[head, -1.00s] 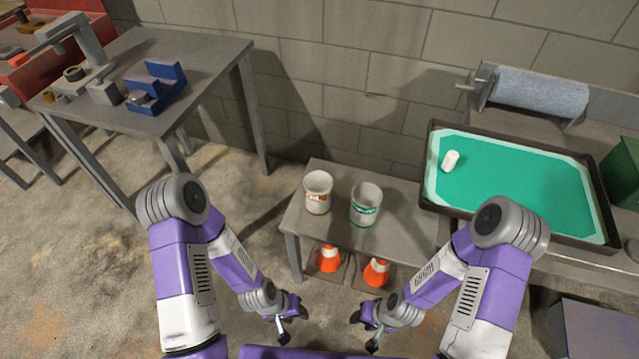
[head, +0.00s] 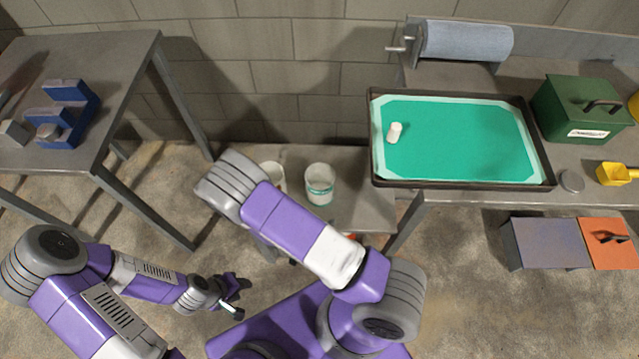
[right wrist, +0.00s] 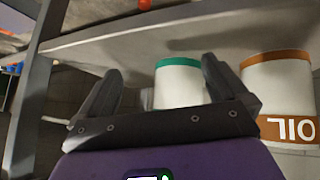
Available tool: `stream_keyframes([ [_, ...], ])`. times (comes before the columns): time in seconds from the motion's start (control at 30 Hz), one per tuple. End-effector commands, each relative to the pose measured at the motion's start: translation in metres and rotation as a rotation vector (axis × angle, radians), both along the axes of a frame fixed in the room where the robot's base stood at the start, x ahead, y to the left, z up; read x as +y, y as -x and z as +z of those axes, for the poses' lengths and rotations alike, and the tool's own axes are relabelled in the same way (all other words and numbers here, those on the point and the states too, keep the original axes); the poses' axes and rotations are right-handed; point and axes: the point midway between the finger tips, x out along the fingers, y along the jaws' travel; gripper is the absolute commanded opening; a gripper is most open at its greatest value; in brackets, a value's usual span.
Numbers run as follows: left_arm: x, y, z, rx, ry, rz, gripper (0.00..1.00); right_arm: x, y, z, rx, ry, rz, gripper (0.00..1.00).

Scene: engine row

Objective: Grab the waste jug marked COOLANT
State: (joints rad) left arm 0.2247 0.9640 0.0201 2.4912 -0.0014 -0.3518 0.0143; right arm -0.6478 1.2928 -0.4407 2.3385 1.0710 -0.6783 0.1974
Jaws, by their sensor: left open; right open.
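A white jug with a teal band (head: 320,187) stands upright on the low grey table; its lettering is too small to read. A second white jug (head: 272,173) stands left of it, partly behind my right arm. The right wrist view, which looks upside down, shows the teal-banded jug (right wrist: 180,85) beyond the jaws, partly behind one finger, and the orange-banded jug marked OIL (right wrist: 285,95) beside it. My right gripper (right wrist: 160,60) is open and empty, facing the teal-banded jug. My left gripper (head: 236,296) is open and empty over the floor.
The low table (head: 365,205) has bare room right of the jugs. A black-rimmed tray (head: 548,165) with a teal mat and a white cylinder sits on the bench at right, near a green box (head: 575,110). A tall grey table (head: 120,60) with a blue part stands at left.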

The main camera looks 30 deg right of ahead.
Motion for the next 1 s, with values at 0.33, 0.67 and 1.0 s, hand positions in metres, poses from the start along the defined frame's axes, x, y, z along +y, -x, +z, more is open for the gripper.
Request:
stream_keyframes([
  [0.33, 0.0, 0.0, -0.002, 0.0, 0.0, 0.0, 0.43, -0.006, -0.047, 0.078, -0.438, 0.247, -0.112, 1.0],
  [0.67, 0.0, 0.0, -0.015, 0.0, 0.0, 0.0, 0.43, -0.029, -0.066, 0.071, -0.468, 0.258, -0.124, 1.0],
  [1.0, 0.0, 0.0, -0.031, 0.0, 0.0, 0.0, 0.43, -0.061, -0.09, 0.056, -0.465, 0.256, -0.124, 1.0],
])
